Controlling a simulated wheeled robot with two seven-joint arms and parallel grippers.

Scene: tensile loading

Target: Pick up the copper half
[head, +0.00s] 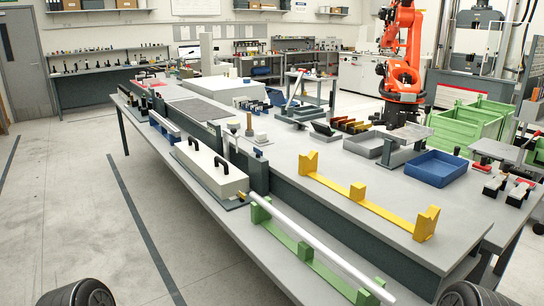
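I cannot make out for certain a copper half in the head view. A long silver rod (322,247) rests across a green stand (305,254) at the front. Neither of my grippers is in view; only dark rounded parts, probably of my arms, show at the bottom left and bottom right corners.
The long grey bench (290,165) runs from back left to front right. A yellow stand (358,191), a blue tray (436,168), a grey tray (366,146) and a white box with black handles (210,169) stand on it. An orange robot arm (401,60) and green crates (470,125) are behind.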

